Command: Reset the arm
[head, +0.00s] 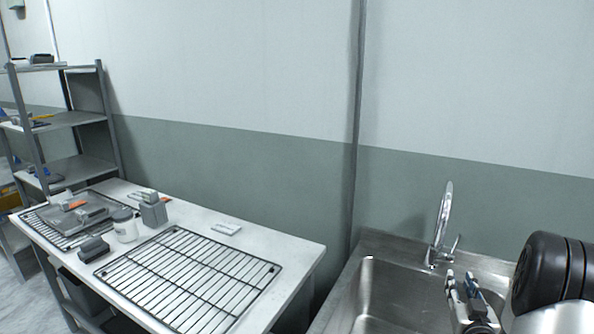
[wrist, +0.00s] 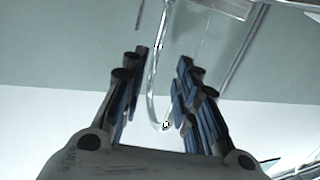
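My gripper (head: 461,277) is at the lower right of the head view, in front of the sink and near the steel tap (head: 442,225). In the wrist view my gripper (wrist: 163,58) shows two blue-padded fingers spread apart, with nothing held between them. The curved tap spout (wrist: 152,95) shows in the gap between the fingers, seemingly beyond them; I cannot tell how far. The wrist view looks upside down. Part of my arm hides the right side of the sink.
The steel sink basin (head: 385,292) is at lower right. Left of it a white table (head: 300,246) carries wire racks (head: 190,275), a white jar (head: 124,226), a grey block-like item (head: 153,212) and small items. A shelf unit (head: 75,119) stands at far left. The wall behind is bare.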

